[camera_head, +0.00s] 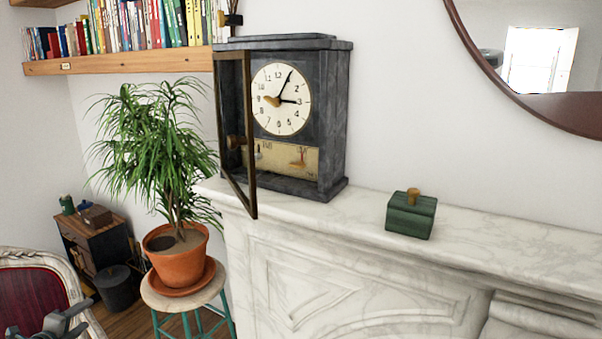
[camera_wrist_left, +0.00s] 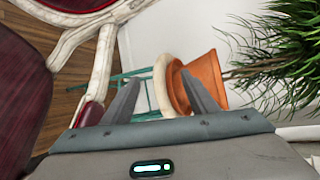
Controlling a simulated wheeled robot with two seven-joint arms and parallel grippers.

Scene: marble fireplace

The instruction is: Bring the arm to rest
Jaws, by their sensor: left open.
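My left gripper (camera_head: 62,322) is low in the bottom left corner of the head view, in front of the red chair and well away from the mantel. Its two fingers are apart with nothing between them in the left wrist view (camera_wrist_left: 160,80). The dark clock (camera_head: 333,110) stands on the marble mantel (camera_head: 500,240), far up and to the right of the gripper. Its framed glass door (camera_head: 250,150) stands open toward me. My right gripper is not in view.
A potted plant (camera_head: 178,262) stands on a stool (camera_head: 212,292) right of the gripper; its pot also shows in the left wrist view (camera_wrist_left: 203,80). A red chair (camera_head: 35,295) is close by. A green box (camera_head: 410,216) sits on the mantel.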

